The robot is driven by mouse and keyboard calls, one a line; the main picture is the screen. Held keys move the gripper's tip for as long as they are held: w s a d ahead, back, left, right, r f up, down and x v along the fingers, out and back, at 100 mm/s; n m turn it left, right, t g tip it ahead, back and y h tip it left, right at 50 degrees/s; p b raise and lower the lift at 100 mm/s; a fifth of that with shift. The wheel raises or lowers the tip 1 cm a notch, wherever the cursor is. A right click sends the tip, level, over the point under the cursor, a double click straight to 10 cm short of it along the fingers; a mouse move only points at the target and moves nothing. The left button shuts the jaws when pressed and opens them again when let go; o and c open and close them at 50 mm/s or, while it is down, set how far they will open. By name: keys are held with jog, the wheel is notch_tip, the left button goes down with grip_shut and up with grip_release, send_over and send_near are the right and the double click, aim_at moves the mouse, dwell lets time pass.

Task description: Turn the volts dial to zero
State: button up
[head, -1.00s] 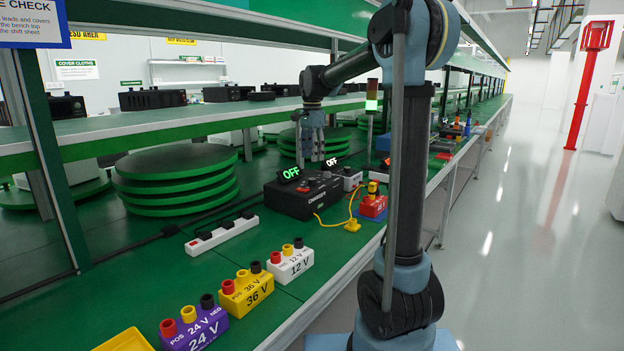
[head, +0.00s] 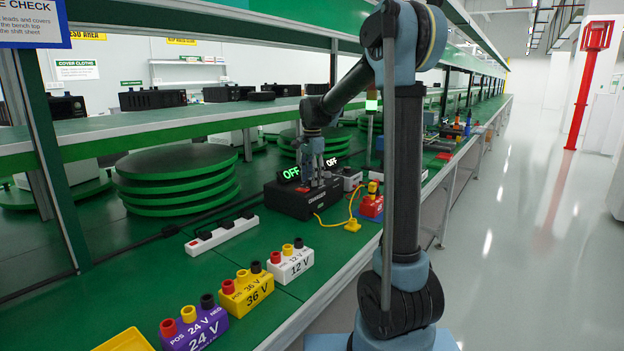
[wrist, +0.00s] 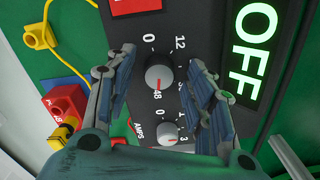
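The black charger (head: 298,204) sits on the green bench, with a lit green OFF display (head: 291,174) above it. In the wrist view its volts dial (wrist: 160,75) is a grey round knob among the marks 0, 12 and 48. A small red mark on the knob lies on the side of 48. My gripper (wrist: 162,60) is open, its fingers on either side of the volts dial, with visible gaps to it. A second knob (wrist: 168,134), beside the AMPS label, is lower in the wrist view. In the head view my gripper (head: 318,180) hides the charger's dials.
Red and yellow connectors (head: 371,203) with a yellow cable (head: 330,222) stand right of the charger. The white 12 V block (head: 291,264), yellow 36 V block (head: 247,294) and power strip (head: 222,233) are nearer. Stacked green discs (head: 178,180) stand left. A shelf (head: 150,126) runs above.

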jog(key=c, duration=1)
